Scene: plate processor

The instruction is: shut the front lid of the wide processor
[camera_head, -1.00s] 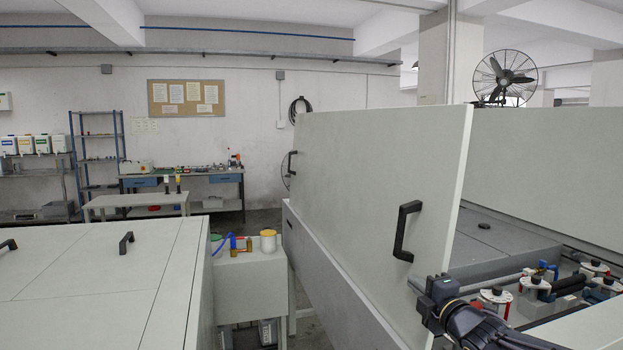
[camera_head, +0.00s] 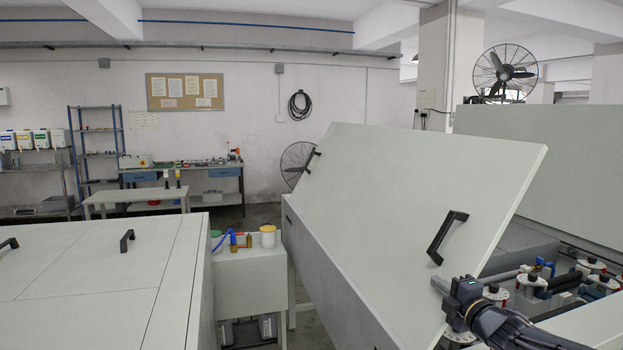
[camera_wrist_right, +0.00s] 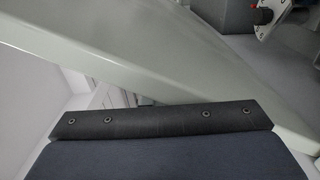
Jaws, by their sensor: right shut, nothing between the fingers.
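The wide processor (camera_head: 310,238) stands at right of centre in the head view. Its front lid (camera_head: 415,185) is a large pale panel with two black handles, raised and leaning to the right over the open interior. The near handle (camera_head: 447,236) is clear of my gripper. My right gripper (camera_head: 438,284) is shut and empty at the lid's near edge, low down; whether it touches the lid I cannot tell. In the right wrist view a pale panel edge (camera_wrist_right: 130,75) crosses just beyond the dark gripper body. My left gripper is not in view.
A second raised pale panel (camera_head: 555,180) stands behind. Rollers and white-and-red fittings (camera_head: 530,284) show in the open interior at right. A pale flat-topped machine (camera_head: 90,265) is at left, with a side stand (camera_head: 250,290) holding small containers between.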

